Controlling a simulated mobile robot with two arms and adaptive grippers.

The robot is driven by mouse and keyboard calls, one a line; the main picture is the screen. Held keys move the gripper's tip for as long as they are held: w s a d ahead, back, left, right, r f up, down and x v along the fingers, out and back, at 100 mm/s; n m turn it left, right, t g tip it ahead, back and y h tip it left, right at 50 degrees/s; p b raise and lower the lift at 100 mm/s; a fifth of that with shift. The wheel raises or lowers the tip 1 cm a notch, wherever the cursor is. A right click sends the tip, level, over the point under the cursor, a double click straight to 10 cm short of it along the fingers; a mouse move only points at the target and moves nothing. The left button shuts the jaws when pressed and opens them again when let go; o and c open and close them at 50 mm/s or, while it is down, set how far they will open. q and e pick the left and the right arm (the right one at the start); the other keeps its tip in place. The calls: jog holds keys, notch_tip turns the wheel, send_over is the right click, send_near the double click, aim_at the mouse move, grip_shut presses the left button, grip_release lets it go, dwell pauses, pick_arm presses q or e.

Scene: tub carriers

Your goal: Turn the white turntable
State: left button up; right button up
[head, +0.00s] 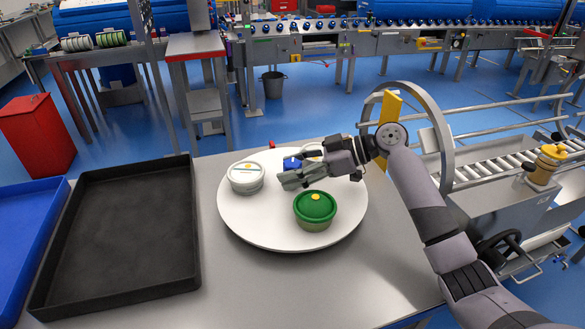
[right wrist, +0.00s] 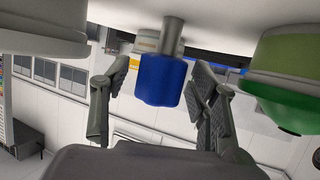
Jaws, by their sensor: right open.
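The round white turntable (head: 240,220) lies on the grey table. A blue knob (head: 291,163) on a grey post stands up from it; it also shows in the right wrist view (right wrist: 160,82). My right gripper (head: 288,173) is over the turntable at the knob. In the right wrist view its two fingers (right wrist: 160,85) are apart, one on each side of the blue knob, with gaps visible. A white tub (head: 246,178) stands on the turntable's left, and a green-lidded tub (head: 315,211) at its front right. Another white tub (head: 313,149) is partly hidden behind my gripper.
A black tray (head: 120,292) lies left of the turntable, empty, with a blue tray (head: 28,235) beyond it. A small red item (head: 271,143) is at the turntable's far edge. A roller conveyor (head: 480,165) stands right. Bare table shows in front of the turntable.

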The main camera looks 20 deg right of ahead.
pick_arm(q)
jog(key=shift+d, duration=0.15)
pick_arm(e)
jog(key=v, duration=1.2)
jog(key=shift+a, duration=0.1)
